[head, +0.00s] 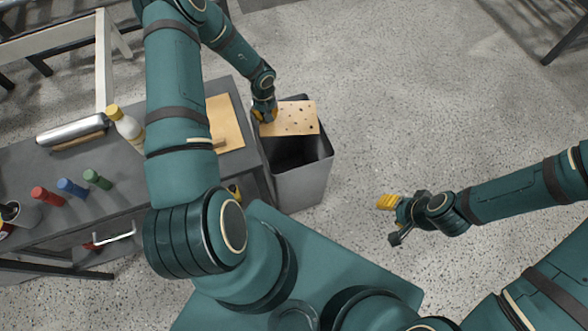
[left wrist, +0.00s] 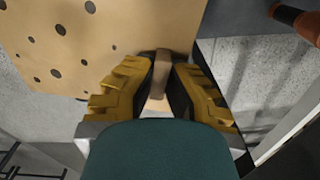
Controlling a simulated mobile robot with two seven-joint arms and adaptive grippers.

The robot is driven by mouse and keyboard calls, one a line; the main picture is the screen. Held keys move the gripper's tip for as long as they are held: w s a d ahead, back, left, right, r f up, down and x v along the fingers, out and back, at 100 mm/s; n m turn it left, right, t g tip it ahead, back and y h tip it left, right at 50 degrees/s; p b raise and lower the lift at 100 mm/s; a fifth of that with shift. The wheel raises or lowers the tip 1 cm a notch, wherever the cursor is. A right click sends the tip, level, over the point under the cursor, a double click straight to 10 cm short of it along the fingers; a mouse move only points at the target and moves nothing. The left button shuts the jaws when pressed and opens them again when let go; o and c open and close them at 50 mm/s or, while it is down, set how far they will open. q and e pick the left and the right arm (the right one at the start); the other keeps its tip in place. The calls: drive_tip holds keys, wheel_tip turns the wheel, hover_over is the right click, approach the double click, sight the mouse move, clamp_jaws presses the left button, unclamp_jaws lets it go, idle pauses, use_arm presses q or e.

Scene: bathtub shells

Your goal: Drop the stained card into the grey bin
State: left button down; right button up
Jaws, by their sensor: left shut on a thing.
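The stained card (head: 293,119) is tan with dark spots and is over the open top of the grey bin (head: 301,184). My left gripper (head: 264,115) is shut on the card's left edge. In the left wrist view the card (left wrist: 110,40) extends to the upper left from between the yellow fingers of my left gripper (left wrist: 160,80). The card hides part of the bin's opening, and the visible inside is dark. My right gripper (head: 392,208) is to the right of the bin, apart from it; whether its fingers are open is unclear.
A grey table (head: 75,180) stands left of the bin. It holds a plain tan board (head: 226,122), a white bottle with a yellow cap (head: 126,125), a metal roller (head: 72,132) and red, blue and green containers. The speckled floor right of the bin is clear.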

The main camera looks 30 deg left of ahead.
use_arm(q)
drive_tip(key=shift+f, duration=0.2)
drive_tip(key=c, duration=1.1)
unclamp_jaws()
drive_tip(key=shift+o, duration=0.2)
wheel_tip(320, 180, up, 12)
